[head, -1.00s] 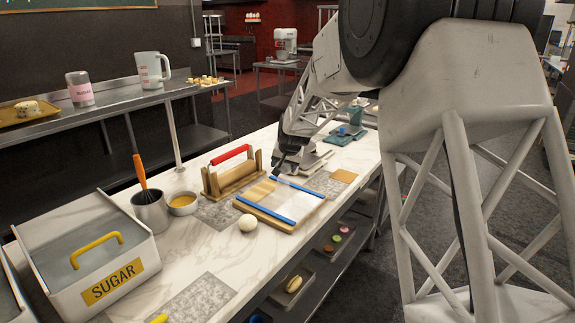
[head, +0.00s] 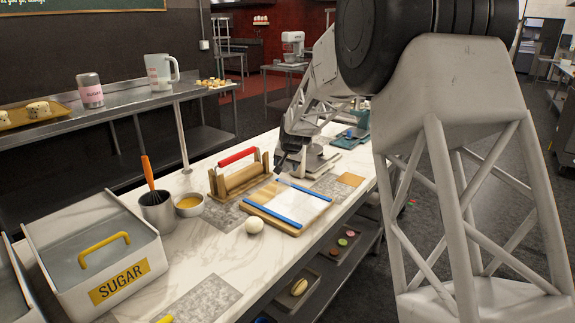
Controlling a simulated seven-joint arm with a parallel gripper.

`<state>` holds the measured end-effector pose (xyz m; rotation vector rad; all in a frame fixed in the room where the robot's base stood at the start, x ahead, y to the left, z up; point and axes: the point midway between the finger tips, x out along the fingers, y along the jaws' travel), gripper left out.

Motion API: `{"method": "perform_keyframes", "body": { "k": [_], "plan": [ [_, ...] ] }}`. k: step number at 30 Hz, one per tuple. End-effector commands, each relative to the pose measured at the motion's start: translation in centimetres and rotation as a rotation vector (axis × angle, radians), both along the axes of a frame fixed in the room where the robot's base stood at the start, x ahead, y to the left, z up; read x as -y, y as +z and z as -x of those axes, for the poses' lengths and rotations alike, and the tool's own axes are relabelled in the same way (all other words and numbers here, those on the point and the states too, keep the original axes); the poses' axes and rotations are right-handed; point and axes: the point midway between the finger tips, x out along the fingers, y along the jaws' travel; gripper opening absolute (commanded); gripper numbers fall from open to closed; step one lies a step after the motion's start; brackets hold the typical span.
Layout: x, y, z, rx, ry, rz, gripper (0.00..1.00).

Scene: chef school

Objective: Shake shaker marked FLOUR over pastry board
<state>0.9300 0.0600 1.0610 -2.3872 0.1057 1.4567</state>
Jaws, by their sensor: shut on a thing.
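The pastry board (head: 254,211) is a wooden board with two blue strips across it, on the marble counter in the head view. Its surface between the strips looks pale. I see no readable FLOUR label. A shaker with a pink label (head: 91,93) stands on the back shelf; its label seems to read SUGAR.
A whisk pot (head: 157,212), a small bowl (head: 189,206) and a SUGAR bin (head: 118,288) are further left. A clear jug (head: 159,73) stands on the back shelf.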

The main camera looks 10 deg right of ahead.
Motion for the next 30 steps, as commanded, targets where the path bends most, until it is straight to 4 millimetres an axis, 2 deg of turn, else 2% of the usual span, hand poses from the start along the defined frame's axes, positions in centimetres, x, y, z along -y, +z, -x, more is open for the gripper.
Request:
{"method": "perform_keyframes", "body": {
  "k": [20, 30],
  "plan": [
    [-2.9, 0.1, -0.3, 0.001, 0.0, -0.001, 0.36],
    [-2.9, 0.1, -1.8, 0.001, 0.0, 0.0, 0.36]
  ]
}}
